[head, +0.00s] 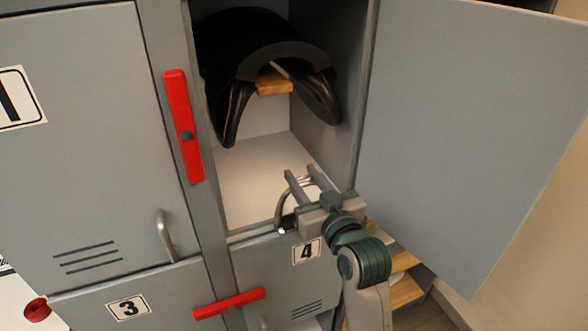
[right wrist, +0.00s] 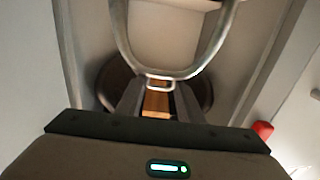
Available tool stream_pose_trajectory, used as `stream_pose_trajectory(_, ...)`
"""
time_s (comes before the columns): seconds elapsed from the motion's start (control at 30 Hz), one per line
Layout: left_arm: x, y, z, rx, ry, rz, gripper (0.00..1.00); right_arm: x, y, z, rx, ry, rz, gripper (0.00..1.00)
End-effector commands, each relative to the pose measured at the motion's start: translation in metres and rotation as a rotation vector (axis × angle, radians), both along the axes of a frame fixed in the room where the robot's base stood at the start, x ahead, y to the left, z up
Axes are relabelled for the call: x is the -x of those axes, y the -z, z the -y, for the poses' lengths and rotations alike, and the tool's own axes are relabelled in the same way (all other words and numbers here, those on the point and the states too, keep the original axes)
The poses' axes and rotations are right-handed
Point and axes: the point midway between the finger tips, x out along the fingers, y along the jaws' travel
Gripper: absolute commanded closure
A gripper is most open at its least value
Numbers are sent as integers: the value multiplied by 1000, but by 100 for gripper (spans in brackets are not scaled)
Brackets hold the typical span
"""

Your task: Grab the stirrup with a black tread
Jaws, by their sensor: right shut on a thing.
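My right gripper (head: 304,176) is at the front opening of the upper open locker. It is shut on a grey metal stirrup (head: 279,207). In the right wrist view the stirrup (right wrist: 122,42) shows as a curved hoop, with its small eye at the fingertips (right wrist: 160,88). Its far end runs out of the top of that view. In the head view a small dark patch shows low on the stirrup beside the gripper; I cannot tell surely whether it is the black tread. My left gripper is not in view.
A black saddle (head: 265,40) sits on a wooden rack (head: 274,84) inside the locker. The open door (head: 470,130) stands to the right. Locker 4 (head: 285,270) is below, with a red latch bar (head: 229,304). Another red bar (head: 183,126) is at left. The locker floor (head: 255,180) is mostly clear.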

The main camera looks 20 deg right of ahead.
Motion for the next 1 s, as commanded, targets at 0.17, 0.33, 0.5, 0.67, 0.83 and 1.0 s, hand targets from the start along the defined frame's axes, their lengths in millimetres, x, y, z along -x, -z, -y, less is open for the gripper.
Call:
stream_pose_trajectory(0.17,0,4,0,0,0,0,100,16,0,1,0,0,2,100)
stream_pose_trajectory(0.33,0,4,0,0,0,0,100,20,-2,1,0,0,3,100)
stream_pose_trajectory(0.5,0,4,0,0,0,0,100,20,-2,1,0,0,3,100)
stream_pose_trajectory(0.67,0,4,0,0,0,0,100,20,-2,1,0,0,3,100)
stream_pose_trajectory(0.83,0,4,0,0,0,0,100,20,-1,1,0,0,3,100)
stream_pose_trajectory(1.0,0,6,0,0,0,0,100,24,7,0,-1,2,0,100)
